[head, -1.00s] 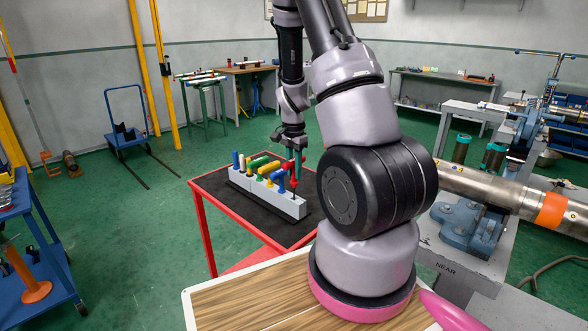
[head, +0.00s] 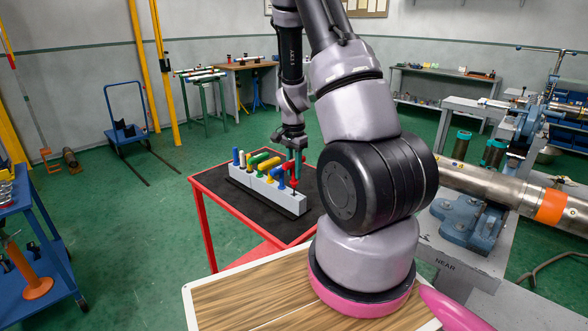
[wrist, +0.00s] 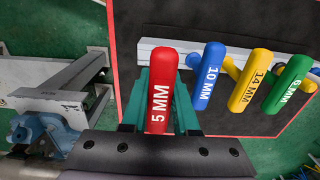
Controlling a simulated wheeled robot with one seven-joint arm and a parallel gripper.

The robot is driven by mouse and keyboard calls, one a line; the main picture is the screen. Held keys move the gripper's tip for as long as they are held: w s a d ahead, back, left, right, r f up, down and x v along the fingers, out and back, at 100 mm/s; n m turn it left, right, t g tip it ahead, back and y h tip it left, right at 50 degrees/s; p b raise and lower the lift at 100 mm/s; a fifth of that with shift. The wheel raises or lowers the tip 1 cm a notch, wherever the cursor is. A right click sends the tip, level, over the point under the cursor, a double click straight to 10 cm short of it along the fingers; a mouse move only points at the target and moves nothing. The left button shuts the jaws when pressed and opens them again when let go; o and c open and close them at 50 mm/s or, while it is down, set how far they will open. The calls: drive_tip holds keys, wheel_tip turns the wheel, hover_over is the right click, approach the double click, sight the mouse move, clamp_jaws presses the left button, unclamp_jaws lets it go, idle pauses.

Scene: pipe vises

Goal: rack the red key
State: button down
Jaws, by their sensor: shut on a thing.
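The red key (wrist: 162,92), marked 5 MM, lies between the teal fingers of my gripper (wrist: 164,100) in the wrist view, and they are shut on it. The grey rack (head: 291,204) stands on the black-topped red table. In the head view my gripper (head: 297,163) is at the right end of the rack, low over it. The red key's lower end is partly hidden, so I cannot tell whether it is in a slot. A blue key (wrist: 208,74), marked 10 MM, stands beside it, apart from my fingers.
A yellow key (wrist: 249,84) and a green key (wrist: 288,86) stand farther along the rack, with several more keys beyond. The black table top (head: 240,204) is clear in front of the rack. A large pipe (head: 485,187) in a blue vise is at the right.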

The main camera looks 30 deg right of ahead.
drive_tip(key=shift+f, duration=2.35)
idle(1.5)
drive_tip(key=c, duration=0.6)
unclamp_jaws()
wheel_tip(320, 180, up, 11)
drive_tip(key=shift+f, duration=0.1)
drive_tip(key=shift+a, duration=0.1)
wheel_tip(320, 180, up, 10)
drive_tip(key=n+t+y, duration=0.1)
drive_tip(key=n+t, duration=0.1)
hover_over(294, 181)
drive_tip(key=a, duration=0.4)
drive_tip(key=s+a+r+n+t, duration=0.2)
drive_tip(key=s+a+r+n, duration=0.15)
drive_tip(key=s+r, duration=0.45)
drive_tip(key=s+a+r+n+t+y, duration=0.1)
drive_tip(key=s+a+r+n+t, duration=0.2)
drive_tip(key=s+r, duration=0.8)
drive_tip(key=shift+a+r+n, duration=0.3)
drive_tip(key=shift+a+n, duration=0.45)
drive_tip(key=shift+a, duration=0.5)
